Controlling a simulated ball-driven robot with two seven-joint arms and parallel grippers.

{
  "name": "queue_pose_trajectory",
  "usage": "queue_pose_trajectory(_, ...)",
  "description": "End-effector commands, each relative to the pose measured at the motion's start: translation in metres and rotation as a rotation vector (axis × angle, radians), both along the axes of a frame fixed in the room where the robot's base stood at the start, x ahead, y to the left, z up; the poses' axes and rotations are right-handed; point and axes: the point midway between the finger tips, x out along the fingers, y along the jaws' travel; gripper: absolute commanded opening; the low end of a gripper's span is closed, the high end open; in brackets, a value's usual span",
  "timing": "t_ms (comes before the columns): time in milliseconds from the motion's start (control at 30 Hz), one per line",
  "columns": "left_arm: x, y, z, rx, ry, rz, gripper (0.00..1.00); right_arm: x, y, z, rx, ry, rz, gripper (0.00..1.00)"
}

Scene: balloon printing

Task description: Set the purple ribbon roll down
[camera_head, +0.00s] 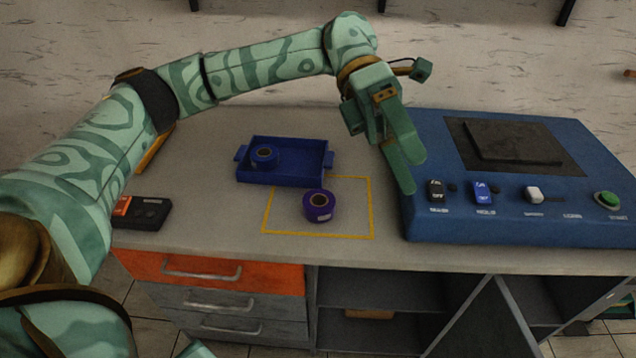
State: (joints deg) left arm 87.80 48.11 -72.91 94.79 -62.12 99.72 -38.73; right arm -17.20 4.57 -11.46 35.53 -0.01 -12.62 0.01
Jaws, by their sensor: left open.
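The purple ribbon roll (319,206) sits on the table inside the yellow outlined square (283,219), right of its middle. Nothing holds it. My left gripper (405,175) is open and empty, up and to the right of the roll, beside the left edge of the blue machine. Its fingers point down and are apart from the roll. My right gripper is not in view.
A blue tray (285,178) with a blue roll (264,156) in it stands behind the square. The blue machine (500,225) with switches and a green button (607,199) fills the right. A black and orange device (141,212) lies at left.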

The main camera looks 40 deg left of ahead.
Motion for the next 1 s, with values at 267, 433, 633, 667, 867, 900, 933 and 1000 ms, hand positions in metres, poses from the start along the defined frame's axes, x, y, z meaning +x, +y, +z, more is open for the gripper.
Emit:
queue_pose_trajectory(267, 0.099, 0.156, -0.131, 0.665, -0.616, -0.097, 0.97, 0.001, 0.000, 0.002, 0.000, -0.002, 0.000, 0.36)
queue_pose_trajectory(433, 0.122, 0.209, -0.141, 0.856, -0.796, -0.307, 0.97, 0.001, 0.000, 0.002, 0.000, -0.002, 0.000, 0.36)
queue_pose_trajectory(633, 0.121, 0.210, -0.159, 0.816, -0.830, -0.404, 0.97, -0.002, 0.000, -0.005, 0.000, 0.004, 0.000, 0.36)
queue_pose_trajectory(667, 0.121, 0.209, -0.166, 0.816, -0.829, -0.404, 0.97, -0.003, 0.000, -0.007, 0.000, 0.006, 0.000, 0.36)
queue_pose_trajectory(867, 0.120, 0.209, -0.219, 0.814, -0.827, -0.404, 0.97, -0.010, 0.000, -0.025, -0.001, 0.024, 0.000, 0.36)
queue_pose_trajectory(900, 0.120, 0.209, -0.227, 0.815, -0.828, -0.403, 0.97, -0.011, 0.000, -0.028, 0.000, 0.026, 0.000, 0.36)
queue_pose_trajectory(933, 0.121, 0.209, -0.233, 0.815, -0.829, -0.402, 0.97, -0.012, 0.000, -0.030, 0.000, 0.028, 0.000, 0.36)
queue_pose_trajectory(1000, 0.121, 0.209, -0.243, 0.815, -0.829, -0.401, 0.97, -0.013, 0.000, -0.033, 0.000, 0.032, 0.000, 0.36)
